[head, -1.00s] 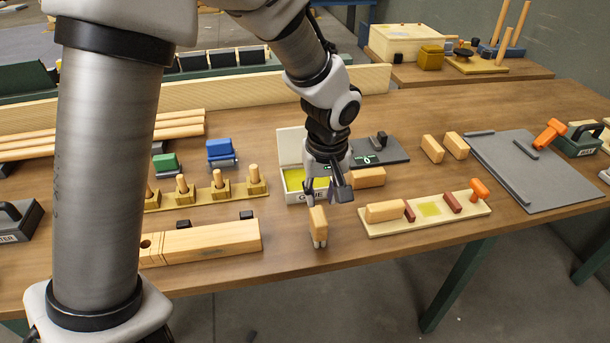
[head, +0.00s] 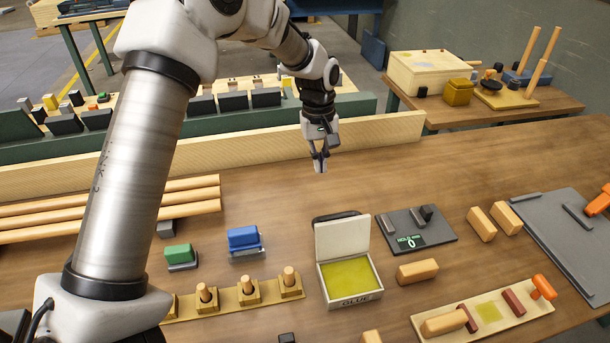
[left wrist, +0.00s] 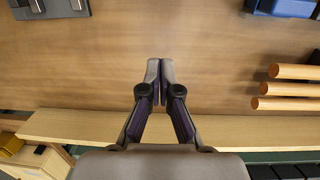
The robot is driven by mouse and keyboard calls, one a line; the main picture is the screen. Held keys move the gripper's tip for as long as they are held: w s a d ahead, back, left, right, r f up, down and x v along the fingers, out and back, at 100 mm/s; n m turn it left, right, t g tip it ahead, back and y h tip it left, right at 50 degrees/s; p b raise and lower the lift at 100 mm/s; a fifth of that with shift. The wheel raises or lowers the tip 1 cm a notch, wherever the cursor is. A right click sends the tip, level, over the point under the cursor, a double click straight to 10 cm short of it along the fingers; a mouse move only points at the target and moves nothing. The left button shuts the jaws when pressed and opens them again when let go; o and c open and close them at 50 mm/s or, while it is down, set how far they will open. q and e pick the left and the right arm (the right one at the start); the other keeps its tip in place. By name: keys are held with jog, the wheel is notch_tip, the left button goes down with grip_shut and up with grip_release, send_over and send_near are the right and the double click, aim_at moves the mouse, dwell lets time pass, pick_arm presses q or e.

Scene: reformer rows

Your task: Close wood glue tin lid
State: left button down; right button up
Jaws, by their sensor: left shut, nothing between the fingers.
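The glue tin (head: 352,296) is a white box marked GLUE on the table, with yellow glue (head: 350,274) showing inside. Its lid (head: 343,237) stands open, upright at the tin's back edge. My left gripper (head: 320,168) is shut and empty. It is above the far part of the table, behind the tin and apart from it. In the left wrist view its fingers (left wrist: 160,82) are together over bare wood, and the tin is not in that view. My right gripper is not in view.
A long wooden board (head: 250,150) stands behind the gripper. A grey scale (head: 418,230) is right of the tin, wooden blocks (head: 417,270) are nearby, and a blue block (head: 243,237) is to the left. The table between gripper and lid is clear.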

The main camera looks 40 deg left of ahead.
pick_arm(q)
jog(key=s+d+f+p, duration=0.3)
jog(key=s+f+p, duration=0.1)
jog(key=f, duration=0.5)
jog(key=shift+s+d+f+g+p, duration=0.2)
jog(key=shift+s+d+g+p, duration=0.1)
jog(key=shift+p, duration=0.1)
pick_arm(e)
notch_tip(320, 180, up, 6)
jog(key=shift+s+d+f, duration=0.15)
pick_arm(q)
jog(key=shift+w, duration=0.1)
jog(key=shift+w, duration=0.1)
